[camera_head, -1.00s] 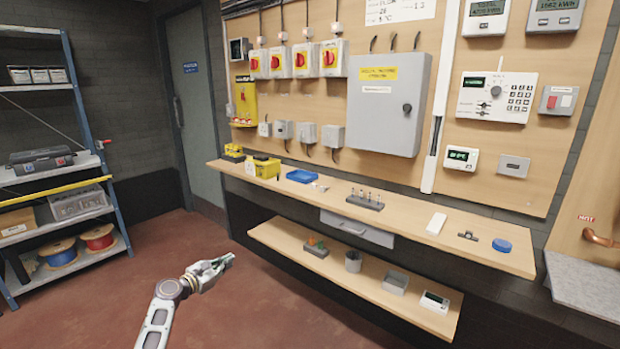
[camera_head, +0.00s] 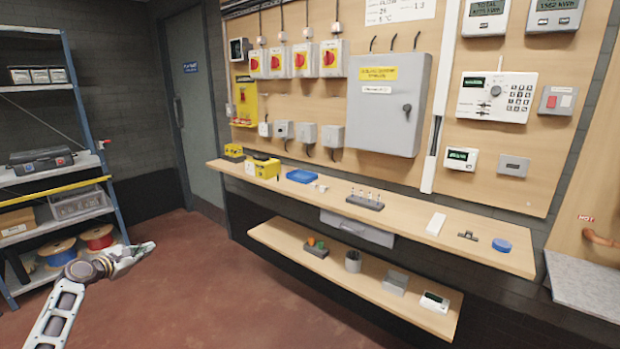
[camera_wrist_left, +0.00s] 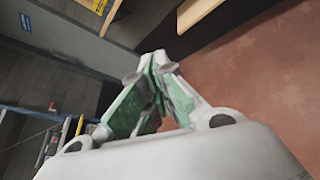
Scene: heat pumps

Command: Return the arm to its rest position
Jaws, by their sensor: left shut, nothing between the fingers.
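My left gripper (camera_head: 140,250) is at the lower left of the head view, above the red floor and in front of the metal shelving. Its arm comes in from the bottom left corner. The fingers are shut with nothing between them. In the left wrist view the closed fingers (camera_wrist_left: 160,62) with green inner faces point toward the grey door and the floor. My right gripper is not in view.
A blue-posted shelving rack (camera_head: 95,150) with cable spools (camera_head: 97,237) stands behind the gripper. A wooden wall shelf (camera_head: 410,222) and a lower shelf (camera_head: 300,262) hold small items at the right. The red floor (camera_head: 220,290) between is clear.

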